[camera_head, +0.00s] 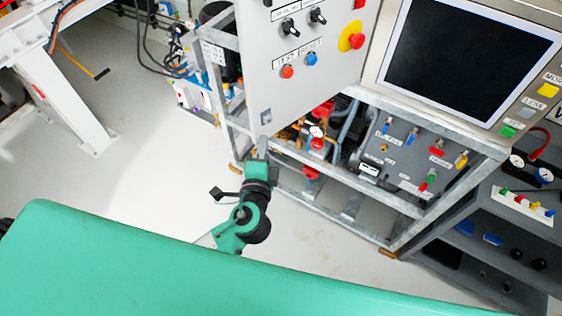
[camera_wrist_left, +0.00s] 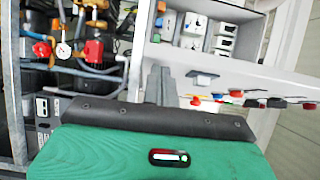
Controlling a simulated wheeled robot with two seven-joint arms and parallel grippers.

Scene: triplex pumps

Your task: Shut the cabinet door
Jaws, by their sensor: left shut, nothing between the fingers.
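The cabinet door (camera_head: 285,85) is a light grey panel with black knobs, a red and a blue button and a red stop button on yellow. It stands at the top middle of the head view, with a small grey latch (camera_head: 266,117) near its lower left corner. My left gripper (camera_head: 261,145) is shut and empty, just below that corner. Whether it touches the door cannot be told. In the left wrist view the shut fingers (camera_wrist_left: 160,84) point up beside a pale panel (camera_wrist_left: 240,82). My right gripper is not in view.
A metal frame (camera_head: 400,205) with pipes, gauges and valves stands below the door. A large dark screen (camera_head: 468,45) is to the right. A grey console (camera_head: 485,240) stands at lower right. Pale floor (camera_head: 150,175) is free left of my arm.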

